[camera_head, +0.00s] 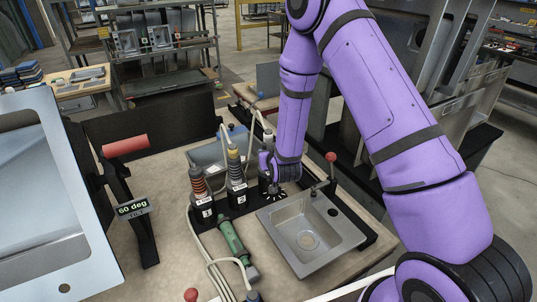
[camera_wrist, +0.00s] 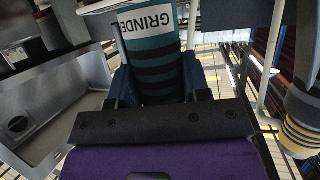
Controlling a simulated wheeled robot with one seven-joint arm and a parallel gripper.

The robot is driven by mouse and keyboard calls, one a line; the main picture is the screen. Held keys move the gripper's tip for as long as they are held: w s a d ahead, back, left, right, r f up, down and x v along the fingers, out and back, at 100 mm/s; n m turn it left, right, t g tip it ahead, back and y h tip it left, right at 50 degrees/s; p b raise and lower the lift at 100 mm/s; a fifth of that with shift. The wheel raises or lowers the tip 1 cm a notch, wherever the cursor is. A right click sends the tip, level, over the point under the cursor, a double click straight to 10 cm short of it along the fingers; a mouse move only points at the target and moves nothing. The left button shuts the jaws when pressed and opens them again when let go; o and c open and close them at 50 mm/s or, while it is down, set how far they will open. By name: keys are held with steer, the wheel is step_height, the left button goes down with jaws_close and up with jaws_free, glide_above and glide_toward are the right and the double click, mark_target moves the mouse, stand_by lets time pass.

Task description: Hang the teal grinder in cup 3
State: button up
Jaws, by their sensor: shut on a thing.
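My gripper (camera_wrist: 160,85) is shut on the teal grinder (camera_wrist: 160,50), whose body has dark bands and a white label reading "GRINDER". In the head view my gripper (camera_head: 268,168) is at the black rack's right end, by cup 3 (camera_head: 268,192). The grinder is mostly hidden there by my wrist, so I cannot tell whether it is inside the cup or above it. Cup 2 (camera_head: 237,198) holds a yellow-topped dark tool (camera_head: 235,166).
A metal sink (camera_head: 288,217) lies right of the rack, beside a red-knobbed lever (camera_head: 331,158). A green tool (camera_head: 232,240) lies on the bench in front, among pale hoses. A tilted panel (camera_head: 92,190) with a "60 deg" sign (camera_head: 132,209) stands at left.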

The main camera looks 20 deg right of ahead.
steer(key=shift+f, duration=0.65)
steer(key=o, duration=1.3)
steer(key=shift+c, duration=0.2)
steer(key=shift+s, duration=0.15)
steer(key=v, duration=1)
steer(key=shift+s+r, duration=0.2)
